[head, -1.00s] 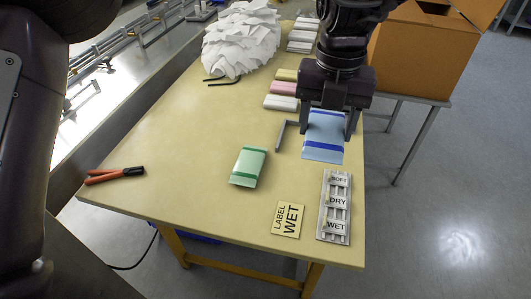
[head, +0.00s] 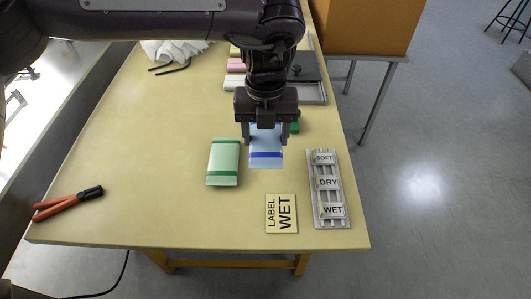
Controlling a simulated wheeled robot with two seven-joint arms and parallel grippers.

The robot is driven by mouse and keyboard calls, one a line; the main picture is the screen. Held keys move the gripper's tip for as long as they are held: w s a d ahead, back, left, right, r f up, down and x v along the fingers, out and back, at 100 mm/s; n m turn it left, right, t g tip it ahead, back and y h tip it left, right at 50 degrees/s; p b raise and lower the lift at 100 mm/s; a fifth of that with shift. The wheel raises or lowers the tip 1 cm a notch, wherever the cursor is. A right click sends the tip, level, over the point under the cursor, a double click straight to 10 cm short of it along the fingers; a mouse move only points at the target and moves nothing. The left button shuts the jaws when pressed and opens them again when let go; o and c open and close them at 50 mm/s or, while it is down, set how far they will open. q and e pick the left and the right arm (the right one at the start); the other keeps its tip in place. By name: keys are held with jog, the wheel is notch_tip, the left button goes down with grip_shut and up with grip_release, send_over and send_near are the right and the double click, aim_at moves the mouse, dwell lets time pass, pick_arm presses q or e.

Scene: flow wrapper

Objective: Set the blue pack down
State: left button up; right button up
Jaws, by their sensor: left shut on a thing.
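The blue pack (head: 265,160) is pale blue with a dark blue band near its front end. My left gripper (head: 267,136) is shut on it from above, one finger on each side, and hides its rear part. The pack is just right of the green pack (head: 223,163), with a narrow gap between them. I cannot tell whether its underside touches the table (head: 150,215). The "LABEL WET" card (head: 281,214) lies in front of it. My right gripper is not in view.
A rack with SOFT, DRY and WET labels (head: 328,190) lies to the right, near the table edge. Orange-handled pliers (head: 65,204) lie at the left. A grey tray with a dark knobbed block (head: 310,75) is behind. The table's left middle is clear.

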aim_at(266, 137)
pick_arm(q)
jog(key=shift+f, duration=3.1)
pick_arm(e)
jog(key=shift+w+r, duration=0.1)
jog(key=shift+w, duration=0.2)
pick_arm(q)
jog(key=o, duration=0.9)
jog(key=shift+o, duration=0.2)
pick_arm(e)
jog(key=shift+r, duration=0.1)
pick_arm(q)
notch_tip(266, 137, up, 11)
jog(key=shift+r, duration=0.6)
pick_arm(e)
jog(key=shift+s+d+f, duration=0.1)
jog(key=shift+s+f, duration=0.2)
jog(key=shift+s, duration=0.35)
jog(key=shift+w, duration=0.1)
